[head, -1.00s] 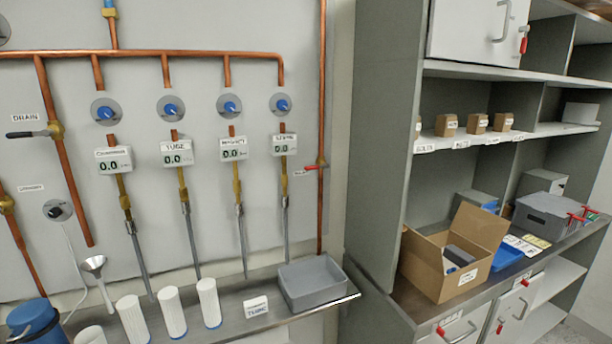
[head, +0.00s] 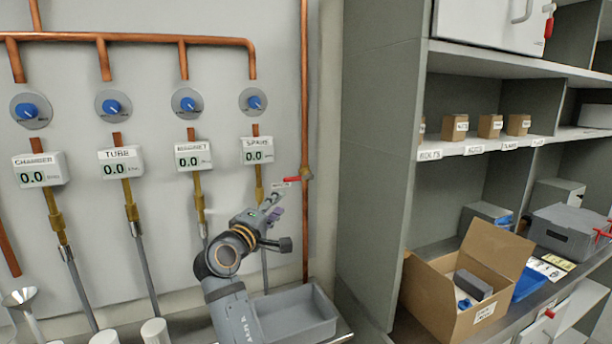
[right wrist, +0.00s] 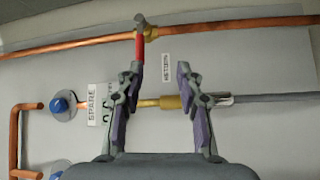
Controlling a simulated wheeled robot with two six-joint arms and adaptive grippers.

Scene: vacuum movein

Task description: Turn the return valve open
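The return valve has a red lever handle (head: 291,180) and sits on the vertical copper pipe (head: 304,110) at the right end of the wall panel. The lever points left, across the pipe. Its small label (head: 280,185) is just beneath. My right gripper (head: 272,202) is below and slightly left of the lever, raised toward the wall. In the right wrist view the gripper (right wrist: 159,70) is open and empty. The red lever (right wrist: 139,46) lies just beyond the left fingertip, outside the middle of the gap. The label (right wrist: 166,68) shows between the fingers. My left gripper is not in view.
Several gauges stand left of the valve; the SPARE gauge (head: 257,150) is nearest, with a blue knob (head: 254,102) above. A grey bin (head: 318,329) is on the ledge below my right arm. A grey shelf unit (head: 375,150) rises to the right.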

